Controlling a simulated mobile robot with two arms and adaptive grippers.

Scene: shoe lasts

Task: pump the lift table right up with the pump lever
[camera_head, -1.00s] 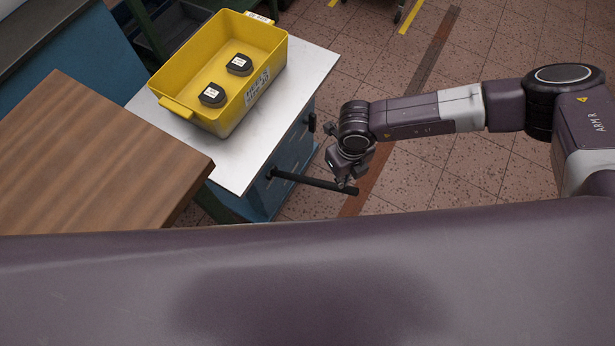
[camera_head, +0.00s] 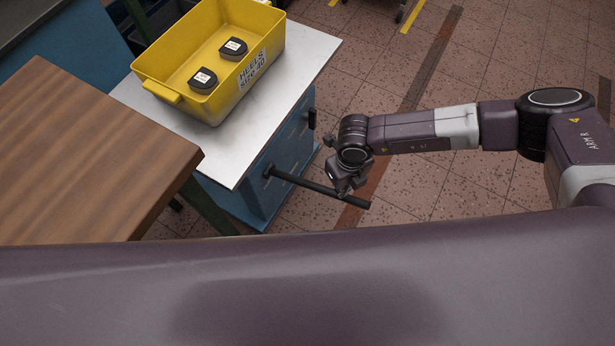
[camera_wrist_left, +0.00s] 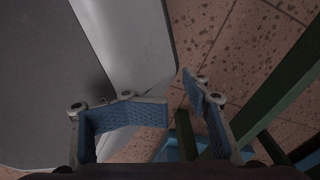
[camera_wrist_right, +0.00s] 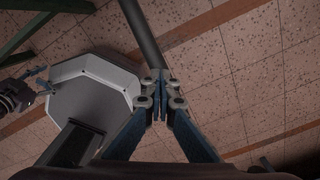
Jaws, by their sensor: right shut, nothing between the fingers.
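The lift table (camera_head: 150,108) has a light grey top on a blue body. Its black pump lever (camera_head: 300,182) sticks out from the side toward the lower right in the head view. My right gripper (camera_head: 352,188) is at the lever's outer end. In the right wrist view its fingers are shut with nothing held between them, and the lever (camera_wrist_right: 142,35) runs away from just beyond the fingertips. Whether they touch it I cannot tell. My left gripper (camera_wrist_left: 165,95) shows only in the left wrist view, open and empty near a grey surface edge.
A yellow bin (camera_head: 215,98) labelled "HEELS size 40", holding two black heel pieces (camera_head: 233,48), stands on the lift table. A wooden-topped bench (camera_head: 85,150) stands close by on the left. Tiled floor (camera_head: 450,185) is open to the right.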

